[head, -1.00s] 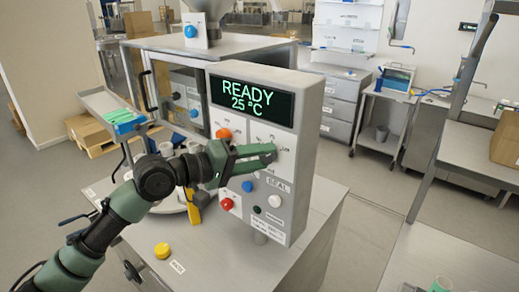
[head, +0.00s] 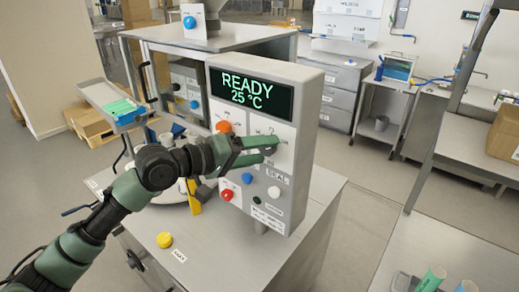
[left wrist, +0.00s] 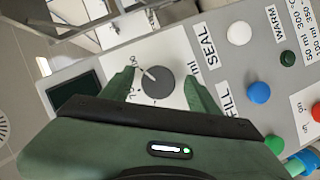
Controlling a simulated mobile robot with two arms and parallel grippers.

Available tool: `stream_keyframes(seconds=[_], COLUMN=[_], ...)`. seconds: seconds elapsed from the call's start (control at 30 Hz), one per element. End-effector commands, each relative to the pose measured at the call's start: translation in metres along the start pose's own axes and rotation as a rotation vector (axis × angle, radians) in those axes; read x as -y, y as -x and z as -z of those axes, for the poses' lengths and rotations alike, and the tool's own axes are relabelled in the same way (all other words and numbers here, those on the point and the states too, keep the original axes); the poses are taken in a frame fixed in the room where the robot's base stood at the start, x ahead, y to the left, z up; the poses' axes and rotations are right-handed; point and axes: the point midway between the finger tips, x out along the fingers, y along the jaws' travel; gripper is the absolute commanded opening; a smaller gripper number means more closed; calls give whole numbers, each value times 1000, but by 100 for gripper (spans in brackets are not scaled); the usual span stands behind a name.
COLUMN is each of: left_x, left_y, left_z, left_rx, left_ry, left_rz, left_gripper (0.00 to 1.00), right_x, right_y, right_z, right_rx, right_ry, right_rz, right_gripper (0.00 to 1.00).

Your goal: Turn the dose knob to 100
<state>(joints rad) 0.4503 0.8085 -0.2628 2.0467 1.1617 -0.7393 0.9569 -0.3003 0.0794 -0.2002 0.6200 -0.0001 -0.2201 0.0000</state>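The dose knob (left wrist: 158,84) is a round dark grey dial on the white panel of the control box. A pale pointer line on it points up and left in the left wrist view; the small scale marks are too blurred to read surely. My left gripper (left wrist: 160,92) is open, with one green finger on each side of the knob and visible gaps between. In the head view my left gripper (head: 266,149) is at the panel below the display (head: 251,91), which reads READY 25 °C, and partly hides the knob. My right gripper is not in view.
An orange-red knob (head: 224,127) sits left of my gripper. Blue (head: 247,178), red (head: 227,195) and white (head: 273,192) buttons sit below it on the same panel.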

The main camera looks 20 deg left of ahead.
Motion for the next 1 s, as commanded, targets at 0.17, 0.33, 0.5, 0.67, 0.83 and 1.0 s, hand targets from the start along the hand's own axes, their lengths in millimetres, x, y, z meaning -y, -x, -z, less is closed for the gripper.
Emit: stream_keyframes(seconds=[0.17, 0.33, 0.5, 0.67, 0.83, 1.0], left_x=[-1, 1, 4, 4, 2, 0], left_y=[0, 4, 28, 56, 73, 78], left_z=[1, 1, -2, -2, -1, 0], left_rx=[-2, -4, -3, -2, -1, -1], left_ry=[1, 0, -4, -3, 0, 1], left_rz=[-2, -1, 2, 3, 0, -1], left_gripper=[60, 60, 60, 60, 60, 60], right_x=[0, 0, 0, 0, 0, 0], right_y=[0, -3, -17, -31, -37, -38], right_z=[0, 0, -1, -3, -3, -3], right_rx=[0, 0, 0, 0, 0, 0], right_ry=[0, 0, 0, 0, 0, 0], right_rz=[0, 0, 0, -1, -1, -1], right_gripper=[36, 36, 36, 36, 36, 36])
